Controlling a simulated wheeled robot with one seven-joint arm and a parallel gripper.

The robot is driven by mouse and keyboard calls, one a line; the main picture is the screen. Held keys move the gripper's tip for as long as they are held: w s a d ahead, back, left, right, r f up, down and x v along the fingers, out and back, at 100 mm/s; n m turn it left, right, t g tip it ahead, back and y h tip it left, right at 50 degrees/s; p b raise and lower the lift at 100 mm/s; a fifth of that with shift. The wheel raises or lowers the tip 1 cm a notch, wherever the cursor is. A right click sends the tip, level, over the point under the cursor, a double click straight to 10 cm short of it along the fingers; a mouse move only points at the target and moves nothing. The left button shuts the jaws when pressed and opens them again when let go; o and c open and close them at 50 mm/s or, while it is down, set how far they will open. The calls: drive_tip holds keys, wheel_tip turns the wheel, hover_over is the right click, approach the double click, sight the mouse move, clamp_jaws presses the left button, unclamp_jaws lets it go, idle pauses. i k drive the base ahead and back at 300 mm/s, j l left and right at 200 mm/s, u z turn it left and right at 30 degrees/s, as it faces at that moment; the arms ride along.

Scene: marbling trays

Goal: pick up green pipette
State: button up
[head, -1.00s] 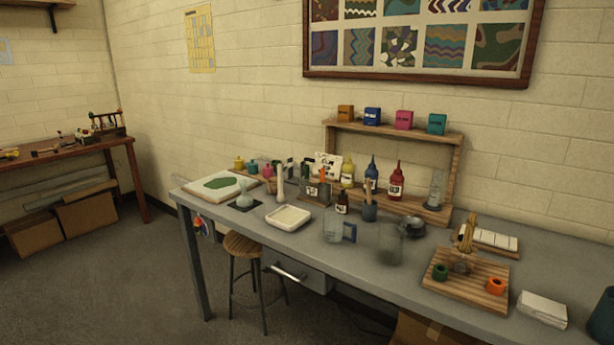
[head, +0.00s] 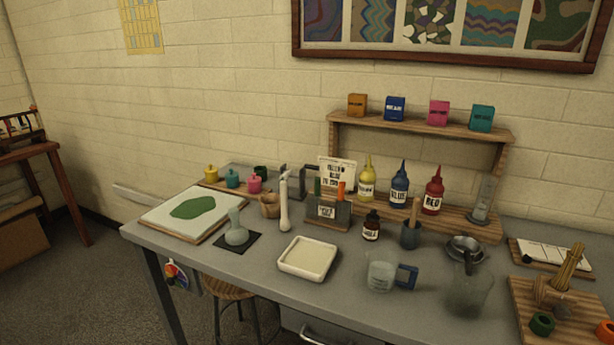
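A small grey rack (head: 328,215) with a white label stands near the middle of the grey table. A dark green upright piece (head: 317,187) stands in its left part; it looks like the green pipette, though only its top shows and the rack hides the rest. An orange one (head: 341,190) stands to its right in the same rack. My gripper is not in view.
The grey table (head: 250,277) is crowded. Bottles stand behind, and glass beakers (head: 380,272) at front right.

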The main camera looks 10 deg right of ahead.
sight(317, 194)
drive_tip(key=i+j, duration=0.2)
drive_tip(key=j, duration=0.15)
drive_tip(key=i+j+z, duration=0.15)
drive_tip(key=i+j, duration=0.3)
drive_tip(key=j, duration=0.25)
drive_tip(key=i+j+z, duration=0.15)
drive_tip(key=j, duration=0.2)
drive_tip(key=i+j, duration=0.25)
drive_tip(key=j, duration=0.15)
drive_tip(key=i+j+z, duration=0.15)
drive_tip(key=j, duration=0.25)
